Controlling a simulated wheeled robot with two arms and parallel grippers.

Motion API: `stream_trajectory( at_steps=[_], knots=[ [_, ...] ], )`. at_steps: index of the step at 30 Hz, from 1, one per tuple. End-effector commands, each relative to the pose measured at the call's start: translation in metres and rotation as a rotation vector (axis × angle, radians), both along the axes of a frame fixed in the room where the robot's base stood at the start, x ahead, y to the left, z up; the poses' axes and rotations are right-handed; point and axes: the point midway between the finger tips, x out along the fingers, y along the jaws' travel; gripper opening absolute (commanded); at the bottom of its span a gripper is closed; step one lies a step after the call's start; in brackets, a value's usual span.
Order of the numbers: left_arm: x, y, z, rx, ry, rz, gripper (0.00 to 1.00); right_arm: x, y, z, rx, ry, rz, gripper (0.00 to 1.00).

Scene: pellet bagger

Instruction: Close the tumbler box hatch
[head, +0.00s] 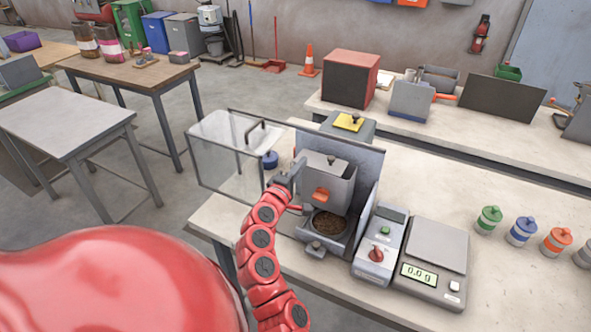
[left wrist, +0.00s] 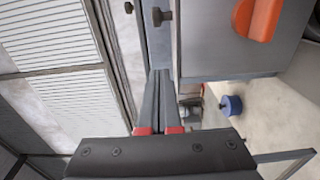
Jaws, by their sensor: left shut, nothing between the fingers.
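The tumbler box (head: 365,160) stands on the bench, with a grey hopper unit and a dish of brown pellets (head: 331,223) inside it. Its clear hatch (head: 217,160), with dark edges and a dark bar handle, stands swung out to the left, so the box front is open. My left gripper (head: 290,178) is between the hatch and the hopper unit, close to the unit's left side. In the left wrist view its fingers (left wrist: 158,95) are together and empty, beside a grey housing with an orange part (left wrist: 258,18). Whether the fingertips touch the housing, I cannot tell. My right gripper is not in view.
A blue-knobbed item (head: 270,160) stands behind the hatch; it also shows in the left wrist view (left wrist: 231,105). A control unit with a red knob (head: 376,255) and a scale (head: 438,250) stand right of the box. Free floor lies left of the bench.

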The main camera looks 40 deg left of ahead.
Motion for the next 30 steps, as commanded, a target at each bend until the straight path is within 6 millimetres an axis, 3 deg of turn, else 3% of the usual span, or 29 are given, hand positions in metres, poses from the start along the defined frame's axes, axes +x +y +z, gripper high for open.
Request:
stream_trajectory(
  at_steps=[4, 10, 26, 30],
  knots=[
    [0.023, 0.006, 0.004, -0.001, 0.0, -0.002, 0.0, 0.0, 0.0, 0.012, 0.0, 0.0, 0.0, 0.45],
    [0.037, -0.021, 0.003, -0.003, 0.001, -0.005, 0.0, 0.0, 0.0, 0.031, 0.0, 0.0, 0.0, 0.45],
    [0.042, -0.031, 0.0, -0.001, 0.0, -0.002, 0.0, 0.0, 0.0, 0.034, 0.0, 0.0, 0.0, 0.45],
    [0.045, -0.044, 0.0, -0.003, -0.002, -0.004, 0.0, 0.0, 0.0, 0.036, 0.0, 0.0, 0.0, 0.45]
  ],
)
